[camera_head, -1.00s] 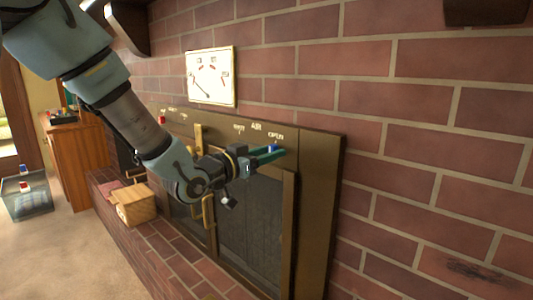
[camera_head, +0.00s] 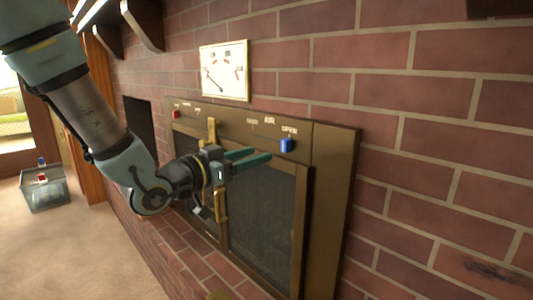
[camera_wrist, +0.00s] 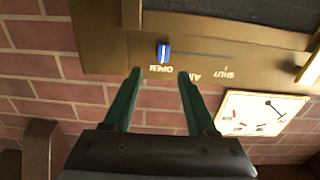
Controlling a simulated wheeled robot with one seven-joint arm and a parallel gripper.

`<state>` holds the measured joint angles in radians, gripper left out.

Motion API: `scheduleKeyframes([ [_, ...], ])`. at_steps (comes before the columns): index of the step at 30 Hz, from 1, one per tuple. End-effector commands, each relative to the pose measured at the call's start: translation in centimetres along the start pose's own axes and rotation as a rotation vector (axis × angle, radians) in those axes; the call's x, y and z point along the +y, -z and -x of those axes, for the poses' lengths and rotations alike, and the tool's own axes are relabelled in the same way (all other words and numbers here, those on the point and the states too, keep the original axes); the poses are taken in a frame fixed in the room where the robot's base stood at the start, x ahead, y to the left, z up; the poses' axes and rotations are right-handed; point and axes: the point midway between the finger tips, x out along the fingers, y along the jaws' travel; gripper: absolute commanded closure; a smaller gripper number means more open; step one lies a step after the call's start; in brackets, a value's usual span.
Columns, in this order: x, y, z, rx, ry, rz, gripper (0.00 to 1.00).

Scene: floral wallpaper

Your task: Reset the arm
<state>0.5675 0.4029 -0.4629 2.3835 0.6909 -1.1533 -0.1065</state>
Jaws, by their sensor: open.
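My gripper (camera_head: 258,158) is open and empty, its two green fingers apart in front of the brass fireplace panel. In the wrist view the open fingers (camera_wrist: 160,74) point toward the panel, with a blue knob (camera_wrist: 164,52) just beyond the gap between them. In the head view the blue knob (camera_head: 287,145) sits under the word OPEN, to the right of the fingertips and apart from them. A red knob (camera_head: 176,114) is at the panel's left end.
A white gauge (camera_head: 225,70) hangs on the brick wall above the brass fireplace frame (camera_head: 335,170). Brass door handles (camera_head: 221,205) stand close below my gripper. A clear bin (camera_head: 43,190) is on the carpet at far left. The carpet (camera_head: 90,255) has free room.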

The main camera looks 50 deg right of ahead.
Motion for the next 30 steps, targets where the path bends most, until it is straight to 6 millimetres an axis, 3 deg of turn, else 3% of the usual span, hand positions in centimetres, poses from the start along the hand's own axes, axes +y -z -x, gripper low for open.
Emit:
scheduleKeyframes([
  [5,0.0,0.0,1.1,0.001,0.000,-0.001,0.43],
  [23,-0.2,-0.1,1.2,-0.005,0.006,-0.001,0.43],
  [26,-1.9,-0.9,2.0,-0.050,0.057,-0.004,0.43],
  [30,-7.6,-3.7,5.6,-0.214,0.236,0.001,0.43],
])
